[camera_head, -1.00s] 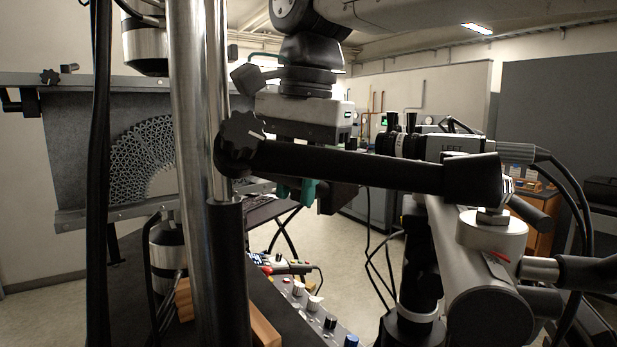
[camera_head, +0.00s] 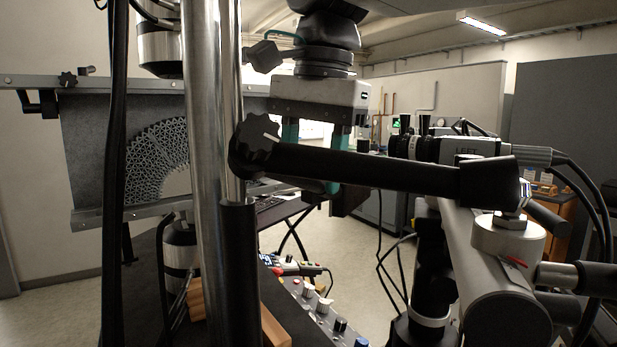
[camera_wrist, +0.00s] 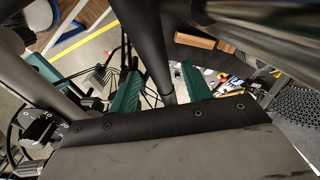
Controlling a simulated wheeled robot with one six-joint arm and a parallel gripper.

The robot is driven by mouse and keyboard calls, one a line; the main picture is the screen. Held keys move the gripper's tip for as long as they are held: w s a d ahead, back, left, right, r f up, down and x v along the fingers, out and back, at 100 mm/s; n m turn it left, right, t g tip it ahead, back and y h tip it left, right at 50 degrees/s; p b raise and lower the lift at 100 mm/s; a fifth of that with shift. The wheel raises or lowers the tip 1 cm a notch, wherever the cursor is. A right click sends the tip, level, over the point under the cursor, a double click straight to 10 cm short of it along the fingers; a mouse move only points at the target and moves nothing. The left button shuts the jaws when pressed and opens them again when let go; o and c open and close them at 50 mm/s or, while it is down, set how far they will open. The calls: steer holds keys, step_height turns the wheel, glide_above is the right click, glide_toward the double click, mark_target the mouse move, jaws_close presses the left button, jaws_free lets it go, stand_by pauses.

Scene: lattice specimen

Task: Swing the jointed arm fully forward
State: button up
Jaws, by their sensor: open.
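The black jointed arm (camera_head: 375,170) runs nearly level from a knobbed joint (camera_head: 258,142) at the steel post to a clamp end (camera_head: 492,182) at the right. My gripper (camera_head: 314,182) hangs from above near the joint end, its teal fingers apart and pointing down. The black arm covers part of the fingers in the head view; one tip shows just below it. In the wrist view my gripper (camera_wrist: 158,88) has a dark bar (camera_wrist: 150,45) running between its teal fingers. I cannot tell whether either finger touches it.
The steel post (camera_head: 207,180) stands left of my gripper. A framed panel with a curved lattice specimen (camera_head: 155,155) is behind it. A camera (camera_head: 450,150) and cables crowd the right. A control panel with knobs (camera_head: 320,303) lies below.

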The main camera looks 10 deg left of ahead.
steer(key=shift+s+d+r, duration=0.1)
steer(key=shift+d+r, duration=0.1)
steer(key=shift+r, duration=1.65)
step_height(320, 180, up, 8)
steer(key=shift+s+d, duration=0.2)
steer(key=shift+d, duration=0.25)
steer(key=shift+f, duration=0.15)
